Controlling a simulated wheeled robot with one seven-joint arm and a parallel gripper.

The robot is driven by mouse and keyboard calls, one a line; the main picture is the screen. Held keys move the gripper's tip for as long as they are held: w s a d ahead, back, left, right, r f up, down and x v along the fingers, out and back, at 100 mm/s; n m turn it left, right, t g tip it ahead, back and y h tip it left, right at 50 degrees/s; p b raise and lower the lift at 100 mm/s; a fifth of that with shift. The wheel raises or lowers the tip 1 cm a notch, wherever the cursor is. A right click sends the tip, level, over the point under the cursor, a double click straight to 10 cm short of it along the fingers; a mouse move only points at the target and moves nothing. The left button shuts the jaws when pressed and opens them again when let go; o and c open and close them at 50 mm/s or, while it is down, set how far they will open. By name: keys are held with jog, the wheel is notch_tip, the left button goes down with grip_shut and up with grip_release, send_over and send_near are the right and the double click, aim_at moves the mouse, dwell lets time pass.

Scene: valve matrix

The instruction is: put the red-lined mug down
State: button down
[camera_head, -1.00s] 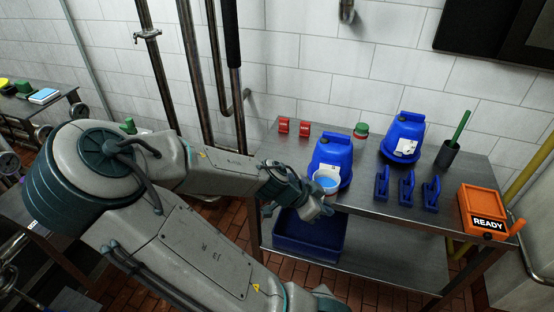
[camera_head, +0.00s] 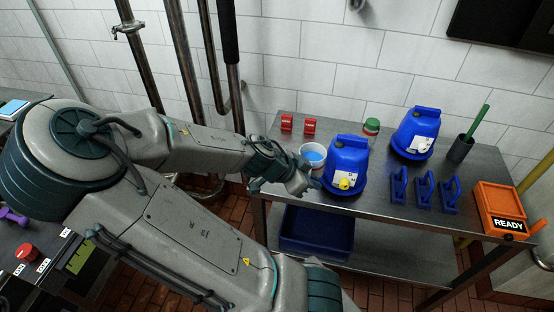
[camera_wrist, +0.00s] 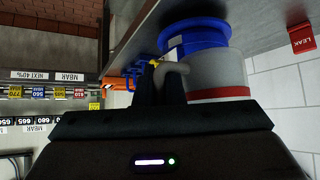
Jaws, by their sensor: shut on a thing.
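The red-lined mug (camera_head: 312,155) is white with blue inside. It is over the left end of the steel table, just left of the near blue jug. In the wrist view the mug (camera_wrist: 218,78) shows a red band around its pale wall and a handle (camera_wrist: 177,68) at the fingers. My gripper (camera_head: 300,184) is shut on the mug at its handle side; its dark fingers (camera_wrist: 160,85) show in the wrist view. I cannot tell whether the mug's base touches the tabletop.
The near blue jug (camera_head: 346,165) with a yellow spout stands close right of the mug. A green-lidded jar (camera_head: 371,127), another blue jug (camera_head: 415,135), blue handled tools (camera_head: 424,190) and an orange READY box (camera_head: 500,209) are farther right.

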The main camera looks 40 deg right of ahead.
jog(key=w+f, duration=0.2)
jog(key=w, duration=0.2)
jog(key=w+f, duration=0.2)
jog(key=w, duration=0.2)
jog(key=w+f+p, duration=0.1)
jog(key=w+f, duration=0.1)
jog(key=w, duration=0.2)
jog(key=shift+d+f, duration=0.1)
jog(key=shift+f, duration=0.25)
notch_tip(320, 180, down, 4)
jog(key=shift+w+p, duration=0.1)
jog(key=shift+p, duration=0.4)
jog(key=shift+f, duration=0.15)
jog(key=shift+f, duration=0.1)
jog(key=shift+f+b, duration=0.15)
jog(key=shift+b, duration=0.2)
jog(key=c, duration=1.5)
grip_release()
jog(key=shift+r, duration=0.2)
